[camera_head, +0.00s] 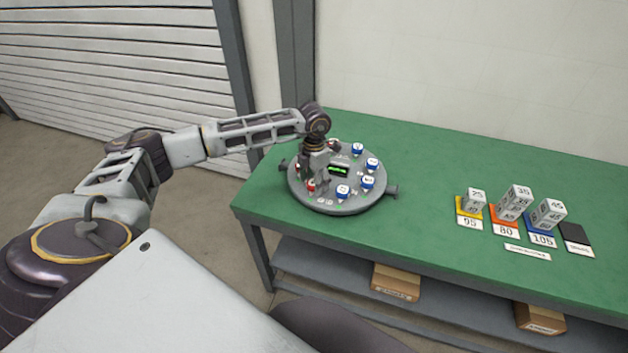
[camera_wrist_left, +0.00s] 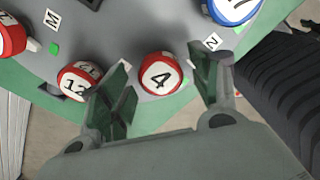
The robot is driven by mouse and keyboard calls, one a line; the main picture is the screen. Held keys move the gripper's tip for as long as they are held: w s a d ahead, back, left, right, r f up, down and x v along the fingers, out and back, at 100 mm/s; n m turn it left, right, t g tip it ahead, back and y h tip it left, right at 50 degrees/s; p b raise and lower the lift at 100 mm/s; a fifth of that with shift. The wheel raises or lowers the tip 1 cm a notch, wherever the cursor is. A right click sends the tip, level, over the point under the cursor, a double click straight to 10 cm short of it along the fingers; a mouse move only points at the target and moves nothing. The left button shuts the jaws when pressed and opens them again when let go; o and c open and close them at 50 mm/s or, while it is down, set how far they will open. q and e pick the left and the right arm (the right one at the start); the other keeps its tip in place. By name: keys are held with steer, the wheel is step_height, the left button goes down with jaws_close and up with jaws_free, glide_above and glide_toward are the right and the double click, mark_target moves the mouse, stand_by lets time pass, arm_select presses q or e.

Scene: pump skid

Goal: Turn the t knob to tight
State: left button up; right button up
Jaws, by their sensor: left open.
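A round grey panel (camera_head: 345,206) with red and blue numbered knobs and a green-lit display (camera_head: 339,170) sits on the green table. My left gripper (camera_head: 318,184) points down over the panel's left side. In the left wrist view its fingers (camera_wrist_left: 160,66) are open, on either side of a red knob marked 4 (camera_wrist_left: 161,74). I cannot tell whether they touch it. A red knob marked 12 (camera_wrist_left: 80,80) is just left of the left finger. Small tags M (camera_wrist_left: 52,18) and N (camera_wrist_left: 213,42) show; I cannot read a T tag. My right gripper is not in view.
A blue knob (camera_wrist_left: 236,8) and another red knob (camera_wrist_left: 10,38) are at the wrist view's edges. Stacked number blocks (camera_head: 515,203) stand on coloured cards at the table's right. Cardboard boxes (camera_head: 396,282) lie on the shelf below. The table's middle (camera_head: 425,190) is clear.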

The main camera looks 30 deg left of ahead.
arm_select(q)
step_height(320, 180, up, 12)
stand_by(0.8)
stand_by(0.5)
